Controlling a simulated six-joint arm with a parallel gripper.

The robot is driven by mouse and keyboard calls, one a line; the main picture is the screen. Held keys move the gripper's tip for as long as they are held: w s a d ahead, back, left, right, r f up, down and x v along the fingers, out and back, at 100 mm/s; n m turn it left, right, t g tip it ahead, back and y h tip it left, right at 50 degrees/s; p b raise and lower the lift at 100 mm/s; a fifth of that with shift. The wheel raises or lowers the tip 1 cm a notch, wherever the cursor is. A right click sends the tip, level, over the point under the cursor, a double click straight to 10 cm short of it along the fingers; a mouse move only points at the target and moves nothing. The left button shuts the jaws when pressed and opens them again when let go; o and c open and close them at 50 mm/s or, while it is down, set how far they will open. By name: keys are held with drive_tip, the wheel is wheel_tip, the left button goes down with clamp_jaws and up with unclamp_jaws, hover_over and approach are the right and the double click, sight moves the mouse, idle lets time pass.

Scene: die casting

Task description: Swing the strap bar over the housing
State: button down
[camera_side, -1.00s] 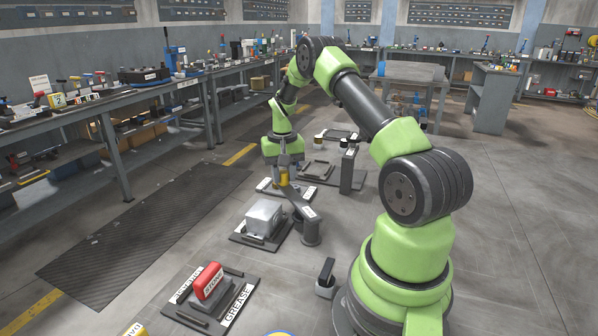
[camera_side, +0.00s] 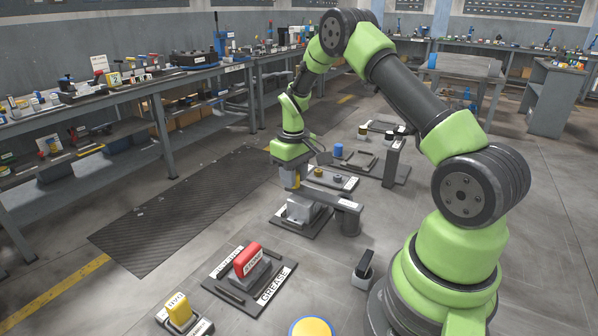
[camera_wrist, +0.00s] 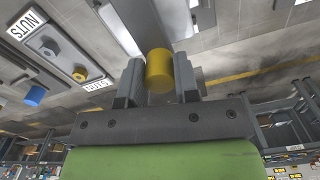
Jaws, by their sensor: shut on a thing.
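The grey strap bar (camera_side: 325,195) is joined to a round pivot post (camera_side: 347,218) and reaches left from it. A yellow knob (camera_wrist: 160,71) stands on the bar's free end. My gripper (camera_side: 294,179) is shut on this knob, which shows between both fingers (camera_wrist: 159,80) in the wrist view. The pale grey housing (camera_side: 302,210) sits on a dark plate below the bar and is partly hidden by it.
A red block (camera_side: 247,260) on the grease plate and a yellow block (camera_side: 179,308) stand in front. A plate with nuts (camera_side: 330,179), a blue cylinder (camera_side: 338,151) and a dark upright post (camera_side: 392,160) are behind. A black lever (camera_side: 363,268) stands right. The floor mat (camera_side: 190,215) is clear.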

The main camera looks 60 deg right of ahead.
drive_tip(key=shift+a, duration=0.3)
drive_tip(key=c, duration=0.8)
unclamp_jaws()
drive_tip(key=shift+c, duration=0.2)
drive_tip(key=shift+r, duration=0.15)
wheel_tip(320, 180, up, 10)
drive_tip(key=shift+f, duration=0.15)
